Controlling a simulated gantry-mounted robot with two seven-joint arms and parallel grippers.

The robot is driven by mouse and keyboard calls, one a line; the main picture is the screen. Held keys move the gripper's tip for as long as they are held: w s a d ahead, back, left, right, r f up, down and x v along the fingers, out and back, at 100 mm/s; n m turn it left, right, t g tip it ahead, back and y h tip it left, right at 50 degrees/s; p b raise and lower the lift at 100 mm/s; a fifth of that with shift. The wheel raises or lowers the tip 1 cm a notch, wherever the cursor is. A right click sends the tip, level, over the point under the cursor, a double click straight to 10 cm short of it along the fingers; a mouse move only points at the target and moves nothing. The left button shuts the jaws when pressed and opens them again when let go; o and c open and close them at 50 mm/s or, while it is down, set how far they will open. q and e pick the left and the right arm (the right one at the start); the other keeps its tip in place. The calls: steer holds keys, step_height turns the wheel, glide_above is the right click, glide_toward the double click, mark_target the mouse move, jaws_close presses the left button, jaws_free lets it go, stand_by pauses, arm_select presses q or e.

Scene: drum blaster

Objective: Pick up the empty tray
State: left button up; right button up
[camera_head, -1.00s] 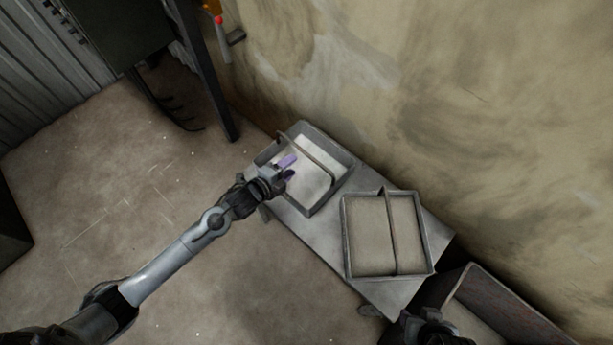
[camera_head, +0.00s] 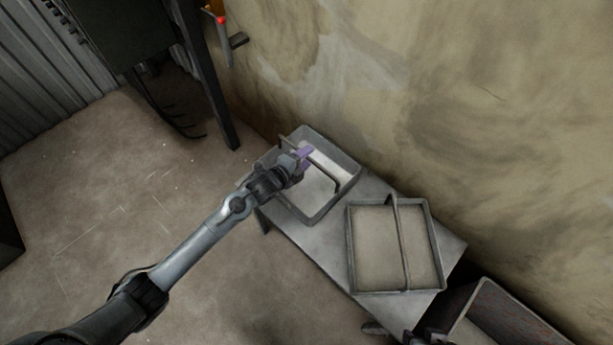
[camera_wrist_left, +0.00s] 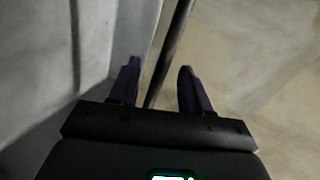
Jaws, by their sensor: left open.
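A grey metal tray (camera_head: 318,216) with raised walls and an arched handle (camera_head: 326,172) sits at the far left end of the table. Its pale floor looks bare, though my gripper hides part of it. My left gripper (camera_head: 305,160) is over this tray at the handle, with its purple fingers apart. In the left wrist view, the handle bar (camera_wrist_left: 172,50) appears between the two open fingers (camera_wrist_left: 160,68); I cannot tell whether they touch it. A second tray (camera_head: 350,255) with a similar handle sits to the right and looks filled with beige material. My right gripper is not in view.
The trays stand on a narrow grey table (camera_head: 312,246) beside a stained wall (camera_head: 450,120). An open box (camera_head: 490,320) stands past the table's right end. A dark post (camera_head: 212,80) rises behind the left end. The floor (camera_head: 110,190) at left is clear.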

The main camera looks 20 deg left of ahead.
arm_select(q)
steer(key=b+x, duration=0.1)
steer(key=x, duration=0.2)
steer(key=shift+w, duration=0.15)
steer(key=shift+a, duration=0.1)
jaws_close()
stand_by(1.1)
steer(key=shift+r, duration=0.1)
